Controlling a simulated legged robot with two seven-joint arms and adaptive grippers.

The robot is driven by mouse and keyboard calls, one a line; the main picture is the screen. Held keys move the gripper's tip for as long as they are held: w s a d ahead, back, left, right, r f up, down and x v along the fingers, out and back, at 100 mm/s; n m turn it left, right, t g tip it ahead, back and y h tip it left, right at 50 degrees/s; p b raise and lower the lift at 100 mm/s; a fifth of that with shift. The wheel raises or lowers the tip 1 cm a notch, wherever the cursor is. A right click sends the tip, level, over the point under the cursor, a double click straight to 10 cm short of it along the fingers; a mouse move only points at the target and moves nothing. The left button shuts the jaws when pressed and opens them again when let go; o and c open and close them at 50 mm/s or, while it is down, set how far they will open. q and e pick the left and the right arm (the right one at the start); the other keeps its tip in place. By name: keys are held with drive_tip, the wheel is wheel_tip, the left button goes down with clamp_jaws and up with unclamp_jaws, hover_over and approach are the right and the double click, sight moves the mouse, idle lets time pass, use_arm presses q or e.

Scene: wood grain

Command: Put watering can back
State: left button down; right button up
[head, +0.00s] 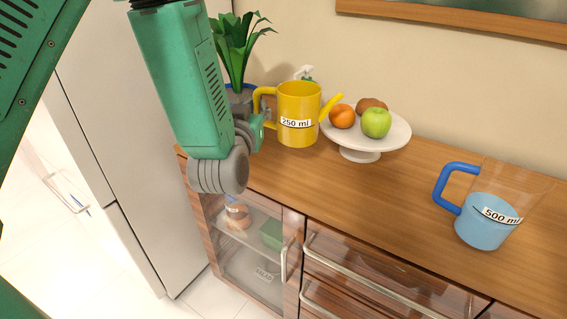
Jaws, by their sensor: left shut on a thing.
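The yellow watering can (298,108), labelled 250 ml, is upright at the left part of the wooden counter, with its spout pointing right. My left gripper (262,120) is shut on the watering can at its handle on the left side. The gripper's fingers are partly hidden by my own wrist and the handle. I cannot tell whether the can's base touches the counter. My right gripper is out of view.
A potted plant (238,50) stands behind my left arm. A white fruit stand (360,153) with fruit is right of the can's spout. A blue-handled jug (485,221), labelled 500 ml, stands at the right. The counter (350,200) is clear in front of the stand.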

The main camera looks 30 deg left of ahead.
use_arm(q)
drive_tip(key=f, duration=0.2)
drive_tip(key=f+b, duration=0.1)
drive_tip(key=f, duration=0.2)
drive_tip(key=f+b, duration=0.1)
drive_tip(key=f, duration=0.2)
drive_tip(key=shift+a+f, duration=0.15)
drive_tip(key=shift+a, duration=0.25)
drive_tip(key=shift+w, duration=0.1)
drive_tip(key=shift+d, duration=0.1)
drive_tip(key=c, duration=1.5)
unclamp_jaws()
drive_tip(key=shift+c, duration=0.2)
